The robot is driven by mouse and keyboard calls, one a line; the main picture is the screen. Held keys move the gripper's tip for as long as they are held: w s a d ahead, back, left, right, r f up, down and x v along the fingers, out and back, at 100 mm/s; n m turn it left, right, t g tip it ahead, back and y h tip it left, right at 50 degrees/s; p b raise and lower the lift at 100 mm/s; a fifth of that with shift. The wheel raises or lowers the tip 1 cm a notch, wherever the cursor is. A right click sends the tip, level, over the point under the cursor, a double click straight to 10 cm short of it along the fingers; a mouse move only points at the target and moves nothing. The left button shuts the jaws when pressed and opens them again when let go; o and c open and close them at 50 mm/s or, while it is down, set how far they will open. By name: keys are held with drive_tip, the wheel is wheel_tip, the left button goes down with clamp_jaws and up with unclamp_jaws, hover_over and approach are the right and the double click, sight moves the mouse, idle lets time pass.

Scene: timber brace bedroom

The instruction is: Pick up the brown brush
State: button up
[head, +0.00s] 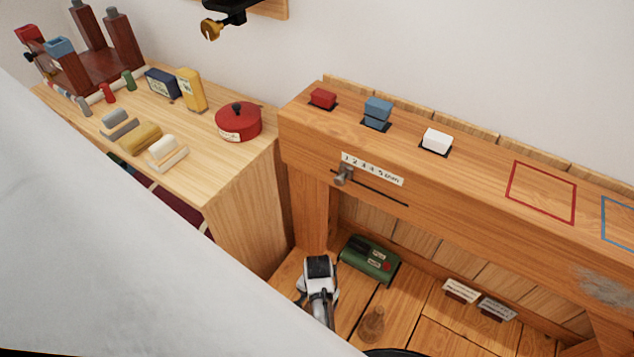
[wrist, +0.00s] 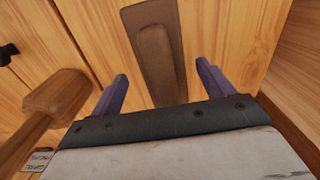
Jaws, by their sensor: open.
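A long, flat brown piece (wrist: 150,28) with rounded ends, which looks like the brown brush, lies on wooden boards in the wrist view. My gripper (wrist: 161,74) is open, with its two purple fingers apart and the near part of the brown piece between them in the picture. I cannot tell how high the fingers are above it, and no contact shows. In the head view, what looks like my gripper end (head: 318,285) is low down at the left end of the bench recess. I cannot make out the brush there.
A turned wooden tool (wrist: 58,98) lies left of the fingers; it seems to be the brown form (head: 371,325) in the head view. A green box (head: 370,262) and label cards (head: 461,291) are at the back. The bench's wooden beam (head: 460,195) overhangs the recess.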

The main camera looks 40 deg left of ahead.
drive_tip(key=shift+a+f, duration=0.15)
drive_tip(key=shift+f, duration=1.8)
drive_tip(key=c, duration=1.1)
drive_tip(key=shift+c, duration=0.2)
wheel_tip(320, 180, up, 20)
drive_tip(key=shift+p, duration=0.35)
drive_tip(key=o, duration=0.5)
drive_tip(key=shift+c, duration=1.5)
drive_tip(key=shift+s, duration=0.1)
